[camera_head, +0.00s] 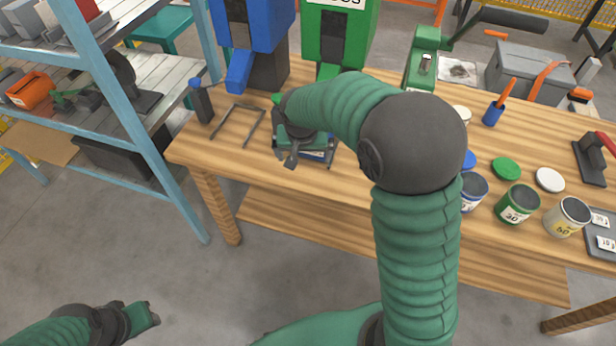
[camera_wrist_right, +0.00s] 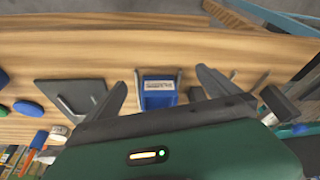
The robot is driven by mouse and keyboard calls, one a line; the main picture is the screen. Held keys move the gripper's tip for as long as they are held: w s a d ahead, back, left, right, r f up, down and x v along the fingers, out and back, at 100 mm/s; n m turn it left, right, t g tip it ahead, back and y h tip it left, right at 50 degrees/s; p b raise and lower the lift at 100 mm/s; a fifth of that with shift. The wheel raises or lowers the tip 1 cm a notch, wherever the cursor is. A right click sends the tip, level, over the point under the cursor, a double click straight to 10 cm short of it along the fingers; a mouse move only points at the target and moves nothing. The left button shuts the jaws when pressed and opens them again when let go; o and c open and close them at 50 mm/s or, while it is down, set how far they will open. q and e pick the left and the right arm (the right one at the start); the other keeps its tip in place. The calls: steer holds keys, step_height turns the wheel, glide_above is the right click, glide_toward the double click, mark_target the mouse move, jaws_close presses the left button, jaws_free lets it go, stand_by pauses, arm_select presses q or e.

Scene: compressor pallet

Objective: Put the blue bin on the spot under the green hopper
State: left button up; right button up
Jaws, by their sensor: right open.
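The blue bin (camera_wrist_right: 158,98) has a white label on its front and stands on the wooden table, between the bars of a grey frame (camera_wrist_right: 179,78). In the head view, a little of the bin (camera_head: 314,154) shows below the green hopper (camera_head: 341,40); my right arm and gripper cover most of it. My right gripper (camera_head: 290,152) is just above the bin. In the right wrist view its fingers (camera_wrist_right: 166,90) are spread apart, one at each side of the bin, with nothing between them touching. My left gripper (camera_head: 148,314) is low at the left, away from the table; its jaws are unclear.
A blue hopper (camera_head: 252,25) stands left of the green one, with an empty grey frame (camera_head: 238,123) before it. A black bottle (camera_head: 201,104) is at the table's left end. Several cans and lids, including a green can (camera_head: 517,204), fill the right. Blue-posted shelving (camera_head: 135,120) is left.

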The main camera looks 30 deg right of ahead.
steer(key=s+a+f+n, duration=0.1)
steer(key=s+a+n, duration=0.1)
steer(key=s, duration=0.3)
steer(key=s+a+f+n+y, duration=0.1)
steer(key=s+a+f+n, duration=0.1)
steer(key=s+a, duration=0.2)
steer(key=s+a+f+n+y, duration=0.1)
steer(key=s+a, duration=0.3)
steer(key=s, duration=0.4)
steer(key=shift+s+f+n+g, duration=0.3)
steer(key=shift+f+n, duration=0.15)
steer(key=shift+n, duration=0.45)
